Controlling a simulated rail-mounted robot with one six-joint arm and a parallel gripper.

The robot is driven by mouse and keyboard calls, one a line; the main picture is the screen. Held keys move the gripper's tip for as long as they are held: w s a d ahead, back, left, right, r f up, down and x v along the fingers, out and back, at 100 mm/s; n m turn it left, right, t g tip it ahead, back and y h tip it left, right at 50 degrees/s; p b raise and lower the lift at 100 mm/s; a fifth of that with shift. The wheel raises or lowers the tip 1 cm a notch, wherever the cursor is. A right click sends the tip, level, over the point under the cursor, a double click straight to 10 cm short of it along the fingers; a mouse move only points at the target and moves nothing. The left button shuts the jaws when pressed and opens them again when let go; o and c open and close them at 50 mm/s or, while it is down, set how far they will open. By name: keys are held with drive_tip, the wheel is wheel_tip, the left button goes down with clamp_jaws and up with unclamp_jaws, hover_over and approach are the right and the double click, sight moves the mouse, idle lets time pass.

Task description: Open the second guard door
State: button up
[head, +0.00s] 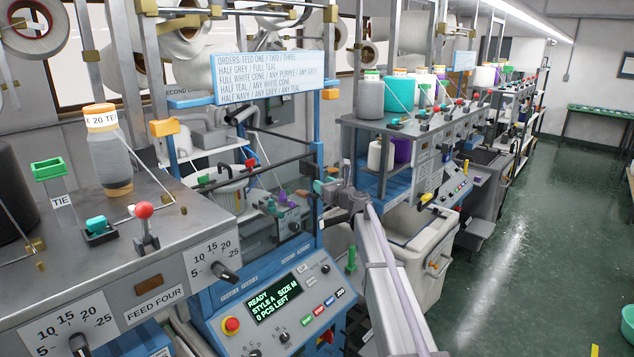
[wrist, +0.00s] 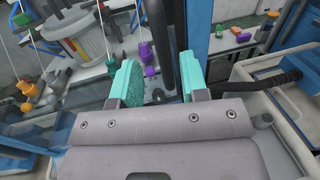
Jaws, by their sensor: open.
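The guard door (head: 262,232) of the middle machine looks like a clear panel with a dark bar along its top; it appears closed. My gripper (head: 325,187) is at the door's right side, beside the blue post. In the wrist view my gripper (wrist: 160,78) is open, with teal fingers apart. A dark upright bar (wrist: 165,42), which looks like the door's handle or edge, stands between and beyond the fingertips. I cannot tell whether either finger touches it. Purple and teal parts show behind the clear panel.
A control panel (head: 275,305) with a lit display sits below the door. An orders sign (head: 265,77) hangs above. A pale bin (head: 425,245) stands right of my arm. A feed table (head: 110,235) with a grey cone is at left. The green aisle floor (head: 540,230) is largely clear.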

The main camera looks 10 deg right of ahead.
drive_tip(key=x, duration=0.4)
drive_tip(key=shift+w+d+f, duration=0.15)
drive_tip(key=shift+w, duration=0.1)
drive_tip(key=shift+s, duration=0.1)
clamp_jaws()
